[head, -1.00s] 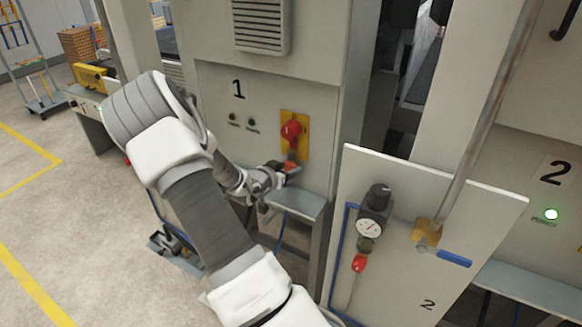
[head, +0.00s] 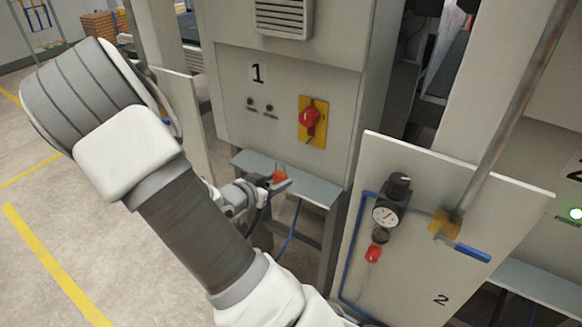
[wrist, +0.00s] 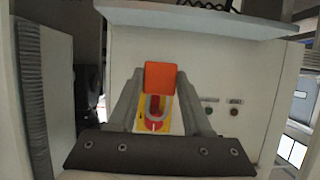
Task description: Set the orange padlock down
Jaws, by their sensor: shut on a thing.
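My gripper (head: 274,182) is shut on the orange padlock (head: 279,177). The padlock appears near the front edge of the narrow grey shelf (head: 315,186) under panel 1; I cannot tell whether it touches the shelf. In the wrist view the padlock's orange body (wrist: 161,74) sits between the two fingertips. Its pale shackle shows between the fingers, in front of the yellow and red switch area. The red rotary switch (head: 310,119) on its yellow plate is on panel 1, above and right of the padlock.
The bare shelf extends right of my gripper. A blue cable (head: 290,235) hangs below it. A pale panel with a pressure gauge (head: 386,214) and a blue-handled valve (head: 472,252) stands at the right. Yellow lines mark open floor at the left.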

